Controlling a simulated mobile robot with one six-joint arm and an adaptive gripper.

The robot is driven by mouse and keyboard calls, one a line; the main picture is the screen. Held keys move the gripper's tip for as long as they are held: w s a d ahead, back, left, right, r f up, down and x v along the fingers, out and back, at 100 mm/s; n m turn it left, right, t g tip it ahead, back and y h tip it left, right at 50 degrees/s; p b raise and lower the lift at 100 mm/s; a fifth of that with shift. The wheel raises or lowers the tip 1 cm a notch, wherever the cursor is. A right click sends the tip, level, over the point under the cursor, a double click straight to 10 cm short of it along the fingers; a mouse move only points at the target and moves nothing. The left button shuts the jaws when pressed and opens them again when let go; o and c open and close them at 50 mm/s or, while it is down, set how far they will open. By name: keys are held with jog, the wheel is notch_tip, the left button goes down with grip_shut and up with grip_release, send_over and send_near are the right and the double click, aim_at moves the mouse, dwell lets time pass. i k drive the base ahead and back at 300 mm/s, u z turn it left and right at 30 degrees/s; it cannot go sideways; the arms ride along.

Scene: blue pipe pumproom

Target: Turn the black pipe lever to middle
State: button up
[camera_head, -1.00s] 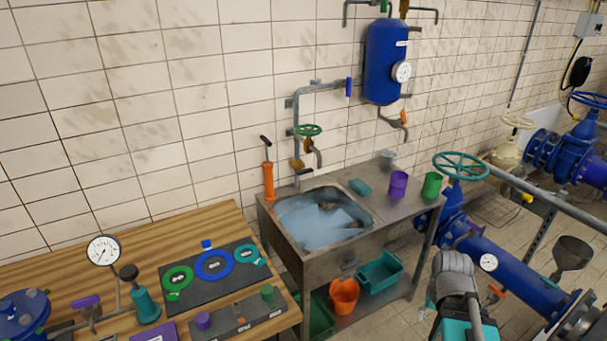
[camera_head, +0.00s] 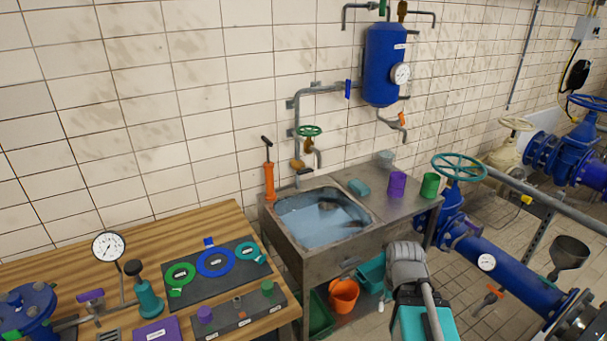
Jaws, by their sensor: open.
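I cannot pick out a black pipe lever with certainty. A small dark handle-like part (camera_head: 305,171) sits on a short grey stub at the sink's back edge; it is too small to tell its angle. My grey and teal arm (camera_head: 408,265) rises at the bottom, right of centre, in front of the sink bench. Of my gripper only a small pale tip (camera_head: 382,304) seems to show left of the arm, apart from the sink; it is open, and the arm hides the rest.
A metal sink bench (camera_head: 300,250) holds a purple cup (camera_head: 397,184) and a green cup (camera_head: 429,185). A wooden workbench (camera_head: 60,265) is at left. A blue pipe (camera_head: 515,272) with a teal handwheel (camera_head: 459,167) runs at right. A blue tank (camera_head: 384,60) hangs above.

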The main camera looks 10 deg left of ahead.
aim_at(302, 172)
jog(key=u, duration=0.05)
jog(key=i, duration=1)
